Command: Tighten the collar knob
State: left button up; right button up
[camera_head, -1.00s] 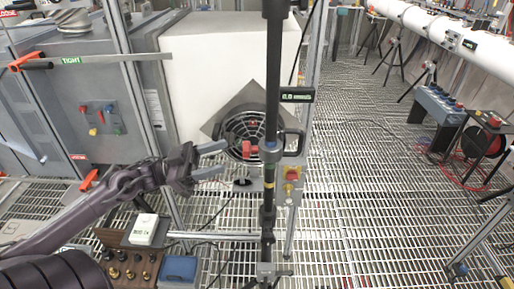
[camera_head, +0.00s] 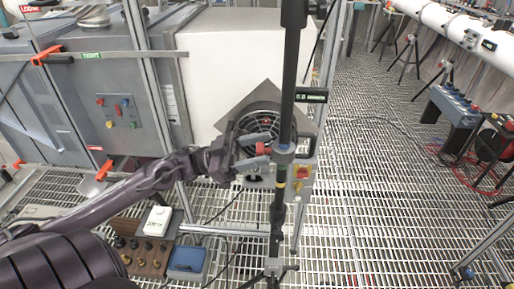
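A black vertical pole (camera_head: 288,80) stands in the middle, with a blue-grey collar (camera_head: 283,151) around it. A red knob (camera_head: 263,149) sticks out from the collar's left side. My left gripper (camera_head: 262,150) comes in from the left at the knob's height. Its two grey fingers are apart, one above and one below the knob, with the tips close to the collar. I cannot tell whether either finger touches the knob. My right gripper is not in view.
A round black grille (camera_head: 258,121) on a grey plate lies behind the pole, below a small display (camera_head: 311,96). A red and yellow switch box (camera_head: 301,175) sits right of the pole. A wooden board with several knobs (camera_head: 146,256) and a blue box (camera_head: 188,260) are lower left.

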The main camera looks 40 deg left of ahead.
pick_arm(q)
jog(key=c, duration=0.8)
jog(key=shift+f+m+g+b, duration=0.25)
jog(key=shift+m+g+b, duration=0.55)
jog(key=shift+m+b, duration=0.55)
jog(key=shift+c, duration=0.2)
jog(key=m+g+b, duration=0.1)
jog(key=m+b, duration=0.2)
jog(key=m+g+b, duration=0.2)
jog(key=m+b, duration=0.2)
jog(key=m+g+b, duration=0.1)
jog(key=m+b, duration=0.3)
jog(key=shift+f+m+g, duration=0.1)
jog(key=shift+m+g, duration=0.15)
jog(key=shift+g, duration=0.15)
jog(key=shift+r+m+b, duration=0.25)
jog(key=shift+m+b, duration=0.35)
jog(key=shift+b, duration=0.4)
jog(key=o, duration=1)
